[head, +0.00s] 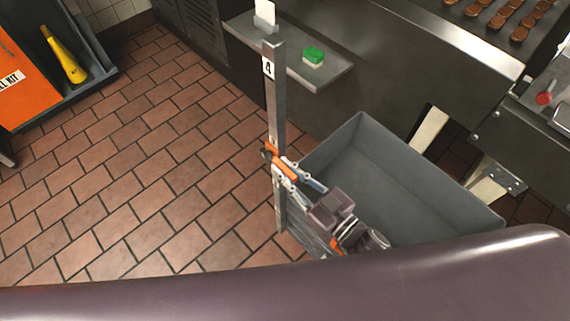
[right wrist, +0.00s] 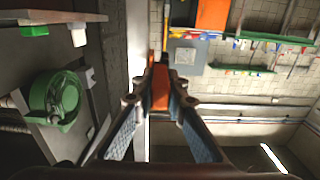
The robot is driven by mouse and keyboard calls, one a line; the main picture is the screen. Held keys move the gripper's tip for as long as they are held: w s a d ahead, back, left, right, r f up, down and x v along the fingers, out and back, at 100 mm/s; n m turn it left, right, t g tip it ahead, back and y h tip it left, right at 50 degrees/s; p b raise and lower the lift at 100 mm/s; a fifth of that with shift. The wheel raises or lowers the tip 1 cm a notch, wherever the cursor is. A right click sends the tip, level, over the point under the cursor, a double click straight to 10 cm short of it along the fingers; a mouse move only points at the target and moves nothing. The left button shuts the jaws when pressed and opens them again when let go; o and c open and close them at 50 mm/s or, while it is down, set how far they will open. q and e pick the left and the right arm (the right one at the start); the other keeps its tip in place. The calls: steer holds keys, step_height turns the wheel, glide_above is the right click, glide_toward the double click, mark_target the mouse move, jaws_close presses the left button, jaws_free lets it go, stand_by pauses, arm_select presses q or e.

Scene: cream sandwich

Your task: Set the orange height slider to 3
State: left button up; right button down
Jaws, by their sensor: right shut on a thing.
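A grey upright post (head: 275,105) with a white label "4" near its top stands beside the grey bin. The orange height slider (head: 281,149) is on this post, well below the "4". Any number beside the slider is too small or hidden to read. My right gripper (head: 272,163) reaches the post from the lower right and is shut on the slider. In the right wrist view the orange slider (right wrist: 160,90) shows between the two fingertips. My left gripper is not in view.
A large grey bin (head: 484,208) stands right of the post, under my right arm. An orange cabinet (head: 28,75) is at left. The tiled floor (head: 150,170) left of the post is clear.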

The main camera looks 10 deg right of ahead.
steer(key=shift+f, duration=0.5)
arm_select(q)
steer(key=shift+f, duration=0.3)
arm_select(e)
steer(key=c, duration=1.9)
jaws_free()
steer(key=shift+c, duration=0.2)
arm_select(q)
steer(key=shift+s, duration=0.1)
arm_select(e)
steer(key=v, duration=1.2)
